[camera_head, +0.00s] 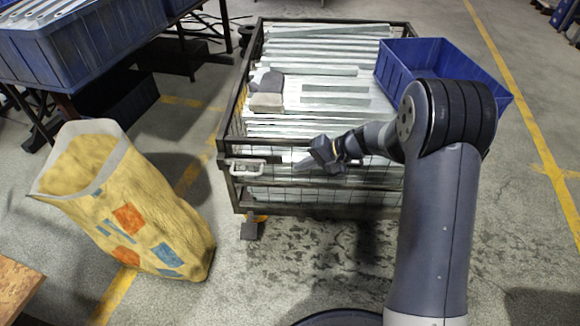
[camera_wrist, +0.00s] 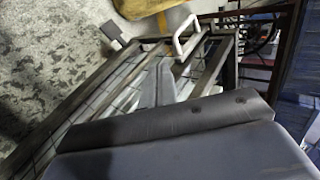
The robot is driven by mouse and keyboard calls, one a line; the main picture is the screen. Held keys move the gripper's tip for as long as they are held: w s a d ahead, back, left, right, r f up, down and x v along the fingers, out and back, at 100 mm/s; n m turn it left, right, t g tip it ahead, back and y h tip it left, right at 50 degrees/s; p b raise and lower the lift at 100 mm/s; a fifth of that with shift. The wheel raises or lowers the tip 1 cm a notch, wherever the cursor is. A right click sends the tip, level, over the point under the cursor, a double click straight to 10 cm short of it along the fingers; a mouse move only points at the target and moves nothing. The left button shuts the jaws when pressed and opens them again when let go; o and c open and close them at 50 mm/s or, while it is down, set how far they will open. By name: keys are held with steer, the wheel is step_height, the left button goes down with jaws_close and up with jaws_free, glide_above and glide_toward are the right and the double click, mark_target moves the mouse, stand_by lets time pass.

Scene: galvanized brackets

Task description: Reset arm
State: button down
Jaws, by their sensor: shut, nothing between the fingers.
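My arm reaches from the lower right in the head view, and my gripper (camera_head: 306,166) is at its end, pointing left. The gripper is shut with nothing in it. It appears over the near edge of the wire-sided metal cart (camera_head: 226,130), close to the front rail. In the wrist view the shut fingers (camera_wrist: 165,82) show in front of the cart's frame and mesh (camera_wrist: 90,95). Galvanized bracket strips (camera_head: 330,95) lie stacked in the cart, with small grey and beige blocks (camera_head: 267,92) on top at the left.
A blue bin (camera_head: 480,75) sits on the cart's right side. A yellow sack (camera_head: 150,215) stands on the floor at the left. A white handle (camera_head: 246,168) is on the cart's front. Floor in front is clear.

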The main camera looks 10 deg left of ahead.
steer(key=shift+d+r, duration=0.4)
steer(key=shift+d, duration=0.15)
steer(key=shift+a+f, duration=0.1)
steer(key=b, duration=0.2)
glide_toward(259, 174)
steer(key=d+f+x, duration=0.1)
steer(key=x, duration=0.5)
steer(key=shift+a+r+p, duration=0.2)
steer(key=shift+a+p, duration=0.1)
steer(key=shift+a, duration=0.4)
